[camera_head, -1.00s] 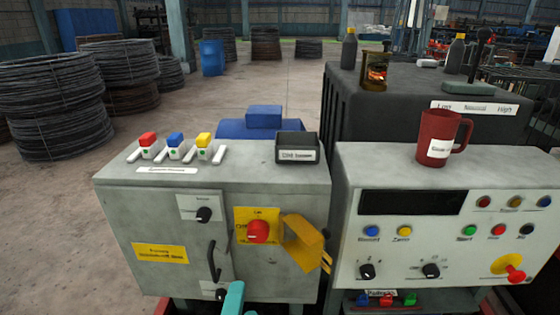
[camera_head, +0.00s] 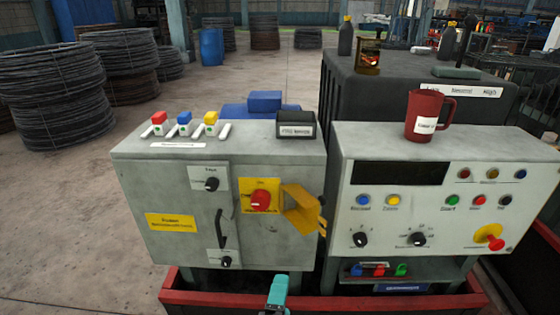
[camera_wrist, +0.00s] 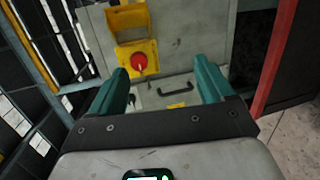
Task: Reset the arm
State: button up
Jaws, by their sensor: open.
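My gripper (camera_wrist: 165,92) shows in the wrist view with its two teal fingers apart and nothing between them. Beyond the fingers are the grey cabinet front, its black handle and a red knob on a yellow plate. In the head view, part of my gripper (camera_head: 279,293) shows at the bottom, in front of the lower part of the grey control cabinet (camera_head: 284,230). The cabinet has a red knob (camera_head: 261,200), a yellow hinged flap (camera_head: 299,208) and a black handle (camera_head: 220,229).
A second control panel (camera_head: 400,260) stands at the right, with a red mug (camera_head: 424,116) on top. A red rail (camera_head: 230,309) runs along the front. Wire coils (camera_head: 55,95) stand at the left; the floor between is clear.

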jog(key=s+d+f+m+g+h, duration=0.1)
jog(key=s+d+f+m+g, duration=0.25)
jog(key=d, duration=0.35)
jog(key=s+d+f+m+g, duration=0.2)
jog(key=d+f+m, duration=0.15)
jog(key=d, duration=0.35)
jog(key=s+d+f+m+g+h, duration=0.1)
jog(key=s+d+f+m+g, duration=0.2)
jog(key=d, duration=0.4)
jog(key=s+d+f+m+g+y, duration=0.2)
jog(key=s+d+f+m+g, duration=0.1)
jog(key=s, duration=0.5)
jog(key=s+d+f+m+g+y, duration=0.2)
jog(key=s+d+f+m+g, duration=0.1)
jog(key=s, duration=0.5)
jog(key=shift+s+f+m+y, duration=0.3)
jog(key=shift+s+m, duration=0.05)
jog(key=shift+m, duration=0.25)
jog(key=shift+d, duration=0.1)
